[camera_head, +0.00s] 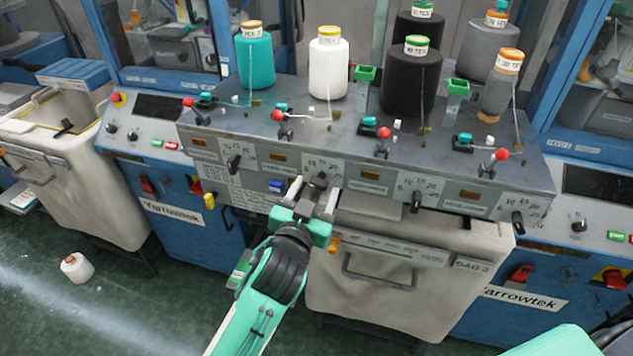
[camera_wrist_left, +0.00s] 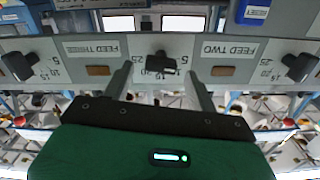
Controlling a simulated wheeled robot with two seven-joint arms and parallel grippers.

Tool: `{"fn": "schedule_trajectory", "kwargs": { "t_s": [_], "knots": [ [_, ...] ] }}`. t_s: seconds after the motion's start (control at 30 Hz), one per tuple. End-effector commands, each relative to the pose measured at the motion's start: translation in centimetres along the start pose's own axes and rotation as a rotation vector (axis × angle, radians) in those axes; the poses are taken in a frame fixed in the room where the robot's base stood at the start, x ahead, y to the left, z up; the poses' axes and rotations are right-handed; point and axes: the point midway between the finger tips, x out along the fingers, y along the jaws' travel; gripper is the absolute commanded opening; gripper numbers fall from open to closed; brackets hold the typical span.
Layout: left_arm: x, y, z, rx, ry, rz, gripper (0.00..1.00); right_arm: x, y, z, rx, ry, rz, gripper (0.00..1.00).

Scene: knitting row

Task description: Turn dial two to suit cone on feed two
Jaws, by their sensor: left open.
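Dial two (camera_head: 320,179) is the black knob second from the left on the grey front panel, with a white numbered scale around it. It also shows in the left wrist view (camera_wrist_left: 162,63). My left gripper (camera_head: 314,198) is open in front of it, with one finger on each side of the knob. In the left wrist view, a gap shows between the knob and each finger. The pointer's exact setting cannot be read. The cone on feed two (camera_head: 328,70) is white with a yellow top; its label is too small to read surely. My right gripper is out of view.
Other dials sit left (camera_head: 234,163) and right (camera_head: 416,201) along the panel. A teal cone (camera_head: 255,62), a black cone (camera_head: 411,84) and grey cones stand on the shelf behind. Red-balled levers (camera_head: 384,133) rise from the shelf. A pale bin (camera_head: 400,270) stands below the panel.

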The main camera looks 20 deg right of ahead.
Motion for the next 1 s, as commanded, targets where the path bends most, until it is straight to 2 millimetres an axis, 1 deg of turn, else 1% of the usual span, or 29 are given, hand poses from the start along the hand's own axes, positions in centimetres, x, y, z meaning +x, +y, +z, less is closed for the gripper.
{"fn": "schedule_trajectory", "kwargs": {
  "t_s": [0.03, 0.1, 0.2, 0.5, 0.53, 0.57, 0.6, 0.67, 0.7, 0.73, 0.77, 1.0],
  "knots": [
    [0.6, 0.0, -0.1, 0.001, -0.001, 0.0, 0.58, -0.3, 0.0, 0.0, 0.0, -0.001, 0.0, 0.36],
    [1.2, 0.0, -0.1, 0.002, 0.0, 0.0, 0.58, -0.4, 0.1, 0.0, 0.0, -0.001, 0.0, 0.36],
    [1.7, 0.0, 0.0, 0.001, 0.0, 0.0, 0.58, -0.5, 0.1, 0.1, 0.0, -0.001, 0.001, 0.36],
    [1.9, 0.0, 0.1, 0.001, 0.0, -0.001, 0.58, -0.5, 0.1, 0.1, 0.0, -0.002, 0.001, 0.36],
    [1.9, 0.0, 0.1, 0.001, 0.0, 0.0, 0.56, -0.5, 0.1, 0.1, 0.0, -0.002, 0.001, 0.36],
    [1.9, 0.0, 0.1, 0.001, 0.0, 0.0, 0.5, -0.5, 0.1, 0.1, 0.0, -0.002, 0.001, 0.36],
    [1.9, 0.0, 0.1, 0.001, 0.0, -0.001, 0.42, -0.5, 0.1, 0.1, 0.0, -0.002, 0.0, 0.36],
    [1.9, 0.0, 0.1, 0.001, 0.0, 0.0, 0.31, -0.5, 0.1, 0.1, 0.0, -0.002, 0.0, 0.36],
    [1.9, 0.0, 0.1, 0.001, 0.0, 0.0, 0.23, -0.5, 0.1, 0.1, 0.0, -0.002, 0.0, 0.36],
    [1.9, 0.0, 0.1, 0.001, 0.0, 0.0, 0.17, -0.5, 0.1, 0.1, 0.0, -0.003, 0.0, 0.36],
    [1.9, 0.0, 0.1, 0.001, 0.0, 0.0, 0.14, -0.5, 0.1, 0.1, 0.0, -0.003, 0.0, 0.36],
    [1.9, 0.0, 0.0, 0.02, -0.001, 0.0, 0.14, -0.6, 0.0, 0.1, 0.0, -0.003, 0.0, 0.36]
  ]
}}
